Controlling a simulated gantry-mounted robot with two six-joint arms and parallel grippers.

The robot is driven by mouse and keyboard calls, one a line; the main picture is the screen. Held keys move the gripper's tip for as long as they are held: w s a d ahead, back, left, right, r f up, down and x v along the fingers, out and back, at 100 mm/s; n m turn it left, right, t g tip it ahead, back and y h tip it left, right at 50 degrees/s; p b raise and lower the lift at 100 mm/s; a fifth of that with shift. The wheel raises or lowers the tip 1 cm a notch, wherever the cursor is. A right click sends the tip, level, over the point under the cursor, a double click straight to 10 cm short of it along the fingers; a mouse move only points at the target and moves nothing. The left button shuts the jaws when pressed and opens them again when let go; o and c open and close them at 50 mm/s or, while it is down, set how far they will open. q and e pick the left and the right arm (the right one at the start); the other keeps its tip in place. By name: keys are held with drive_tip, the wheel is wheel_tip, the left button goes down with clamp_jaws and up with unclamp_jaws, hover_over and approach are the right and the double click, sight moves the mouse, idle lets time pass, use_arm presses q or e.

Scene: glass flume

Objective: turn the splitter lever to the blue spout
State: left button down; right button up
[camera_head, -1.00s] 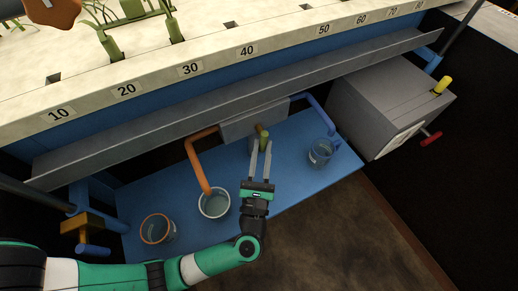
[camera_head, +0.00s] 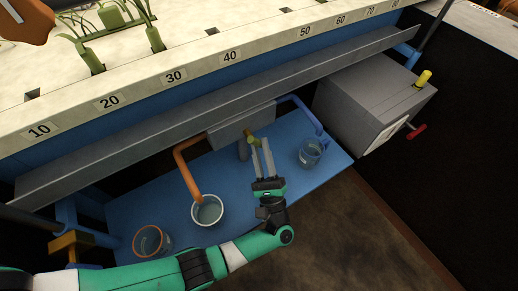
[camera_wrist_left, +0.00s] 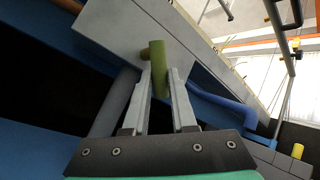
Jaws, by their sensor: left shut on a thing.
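The splitter is a grey box (camera_head: 230,128) under the flume ledge, with an orange spout (camera_head: 184,168) on its left and a blue spout (camera_head: 302,108) on its right. Its olive-green lever (camera_head: 254,142) sticks out at the front. My left gripper (camera_head: 262,145) is shut on the lever, reaching up from below. In the left wrist view the lever (camera_wrist_left: 158,68) stands between the two fingertips (camera_wrist_left: 158,88), its upper end above them. The fingers partly hide the lever in the head view. My right gripper is not in view.
A white-rimmed cup (camera_head: 208,211) stands under the orange spout and a clear blue jar (camera_head: 311,153) below the blue spout. An orange-rimmed jar (camera_head: 150,242) stands at the left. A grey box (camera_head: 370,105) with a red handle (camera_head: 416,131) is at the right.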

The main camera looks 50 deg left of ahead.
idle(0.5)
use_arm(q)
drive_tip(key=c, duration=0.7)
unclamp_jaws()
drive_tip(key=shift+w, duration=0.1)
drive_tip(key=shift+c, duration=0.2)
